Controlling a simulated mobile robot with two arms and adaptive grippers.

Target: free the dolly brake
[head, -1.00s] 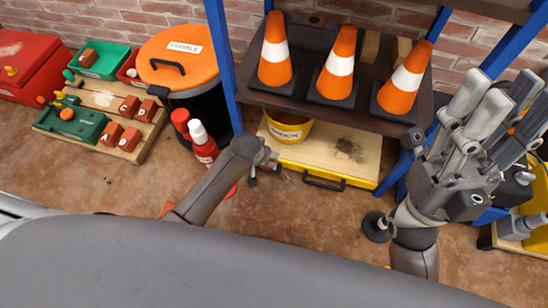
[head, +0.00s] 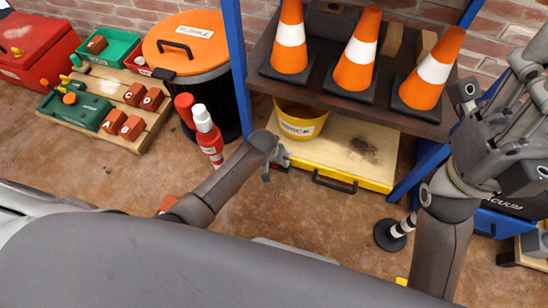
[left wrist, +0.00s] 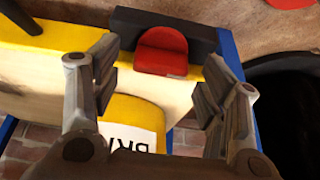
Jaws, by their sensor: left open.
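The dolly (head: 385,180) is a pale wooden board with a yellow edge and a black handle, under the shelf. Its brake is a red rounded pedal (left wrist: 162,52) on a dark block at the yellow edge, seen in the left wrist view. In the head view my left gripper mostly hides the pedal. My left gripper (head: 277,163) is at the dolly's front left corner. In the left wrist view its fingers (left wrist: 158,78) are apart and empty, with the pedal beyond the gap between them. My right gripper (head: 508,110) is raised at the right, before the shelf post; its fingertips are unclear.
A yellow bucket (head: 302,124) stands on the dolly. Traffic cones (head: 357,52) stand on the shelf above. A black bin with an orange lid (head: 190,48) and red-and-white bottles (head: 207,130) are left of the blue post.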

